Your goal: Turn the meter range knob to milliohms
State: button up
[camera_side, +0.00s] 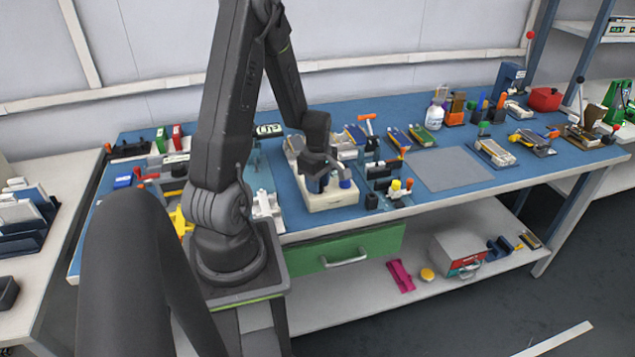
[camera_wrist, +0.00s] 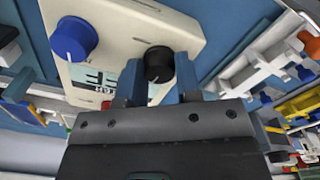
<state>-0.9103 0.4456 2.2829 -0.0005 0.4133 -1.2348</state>
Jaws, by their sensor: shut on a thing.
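The meter (camera_side: 332,203) is a cream box near the front edge of the blue bench. It fills the upper left of the wrist view (camera_wrist: 180,28), with a display (camera_wrist: 92,76) whose characters appear upside down. A black knob (camera_wrist: 158,62) sits between the two blue fingers of my gripper (camera_wrist: 158,78), which is shut on it. A blue knob (camera_wrist: 73,39) with a pale pointer line stands apart from the fingers; it also shows in the side view (camera_side: 346,183). In the side view my gripper (camera_side: 319,183) points down onto the meter and hides the black knob. The range markings are not readable.
A dark fixture with yellow and red parts (camera_side: 390,185) stands close to the meter's right. A grey mat (camera_side: 450,168) farther right is bare. Several cells and tools crowd the back of the bench. A green drawer (camera_side: 360,248) hangs below the front edge.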

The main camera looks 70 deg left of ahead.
jog(key=m, duration=0.5)
jog(key=shift+m, duration=0.3)
jog(key=m, duration=0.5)
jog(key=shift+w, duration=0.1)
jog(key=m, duration=0.5)
jog(key=shift+m, duration=0.4)
jog(key=m, duration=0.5)
jog(key=o, duration=0.9)
jog(key=shift+r, duration=0.1)
